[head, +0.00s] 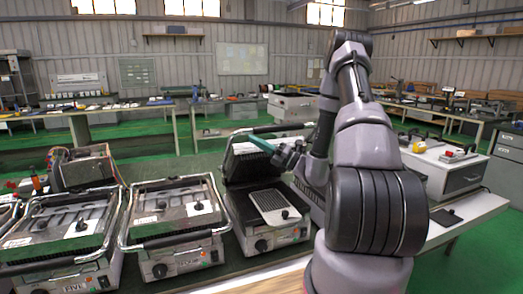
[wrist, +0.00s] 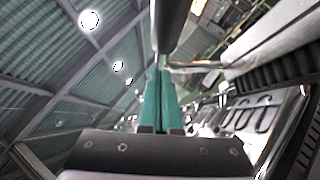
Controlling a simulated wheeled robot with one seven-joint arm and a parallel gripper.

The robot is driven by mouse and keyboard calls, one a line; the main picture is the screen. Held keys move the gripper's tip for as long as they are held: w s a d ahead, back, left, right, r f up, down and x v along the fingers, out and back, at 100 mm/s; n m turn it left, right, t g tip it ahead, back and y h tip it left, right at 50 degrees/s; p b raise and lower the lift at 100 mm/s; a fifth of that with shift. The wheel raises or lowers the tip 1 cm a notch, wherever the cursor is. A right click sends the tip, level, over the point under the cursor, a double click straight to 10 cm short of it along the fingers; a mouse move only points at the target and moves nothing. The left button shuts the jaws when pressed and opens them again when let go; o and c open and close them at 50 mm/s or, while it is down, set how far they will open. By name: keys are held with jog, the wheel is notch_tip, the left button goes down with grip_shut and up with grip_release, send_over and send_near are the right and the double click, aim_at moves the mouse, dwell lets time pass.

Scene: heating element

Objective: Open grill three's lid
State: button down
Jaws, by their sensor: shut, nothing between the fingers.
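The grill with the raised lid (head: 240,165) stands at the right end of the row, and its label is too small to read. Its lower plate (head: 273,205) is exposed, with a light grey slotted rectangle on it. The lid's front handle bar (head: 285,128) is up at the top. My gripper (head: 256,139) has green fingers, shut with nothing between them, in front of the raised lid just below the handle. In the wrist view the shut fingers (wrist: 163,100) point at a dark bar (wrist: 172,22), close to it; contact cannot be told.
A white drawer unit (head: 440,172) is at the right. Green floor lies beyond.

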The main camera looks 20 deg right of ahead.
jog(key=shift+w+r, duration=0.25)
